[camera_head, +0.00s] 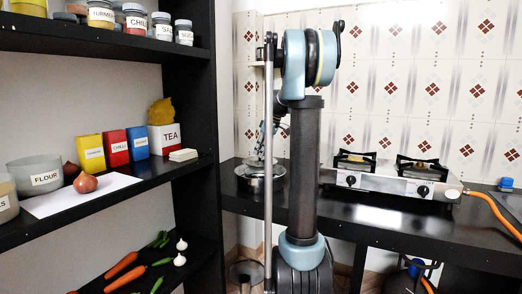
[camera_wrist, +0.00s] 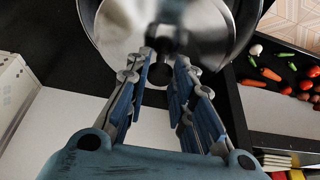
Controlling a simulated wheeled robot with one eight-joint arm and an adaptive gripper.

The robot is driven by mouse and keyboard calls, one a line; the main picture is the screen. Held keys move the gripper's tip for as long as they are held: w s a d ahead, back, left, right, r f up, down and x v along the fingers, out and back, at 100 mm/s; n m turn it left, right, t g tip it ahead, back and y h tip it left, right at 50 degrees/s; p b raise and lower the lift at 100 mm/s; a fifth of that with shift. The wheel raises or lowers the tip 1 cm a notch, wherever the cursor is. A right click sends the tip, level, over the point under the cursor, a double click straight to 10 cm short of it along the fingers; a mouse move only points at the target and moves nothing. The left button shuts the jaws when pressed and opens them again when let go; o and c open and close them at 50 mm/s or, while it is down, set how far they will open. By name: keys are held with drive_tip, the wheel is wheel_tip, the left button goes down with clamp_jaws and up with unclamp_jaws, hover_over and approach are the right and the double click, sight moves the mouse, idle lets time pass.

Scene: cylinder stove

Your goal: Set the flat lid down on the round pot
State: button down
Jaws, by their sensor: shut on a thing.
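The flat lid (camera_wrist: 200,30) is a shiny metal disc with a dark knob, seen at the top of the wrist view. My gripper (camera_wrist: 163,62) is shut on the lid's knob. The round pot (camera_head: 260,185) is metal and stands on the dark counter, left of the stove in the head view. In the wrist view the pot's dark rim (camera_wrist: 243,35) shows around and beyond the lid. In the head view the lid (camera_head: 262,162) appears just above the pot's mouth, partly hidden by my arm. Whether they touch is unclear.
A two-burner stove (camera_head: 390,180) with an orange hose sits right of the pot on the counter (camera_head: 360,225). A black shelf (camera_head: 135,190) with jars, boxes and vegetables stands at left. The tiled wall (camera_head: 375,90) is behind the counter.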

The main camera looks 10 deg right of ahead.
drive_tip(key=shift+f, duration=1.95)
drive_tip(key=shift+f, duration=0.35)
drive_tip(key=c, duration=1.3)
unclamp_jaws()
drive_tip(key=shift+r, duration=0.15)
drive_tip(key=v, duration=1.1)
drive_tip(key=shift+d+r, duration=0.1)
drive_tip(key=shift+r, duration=0.2)
drive_tip(key=shift+s, duration=0.15)
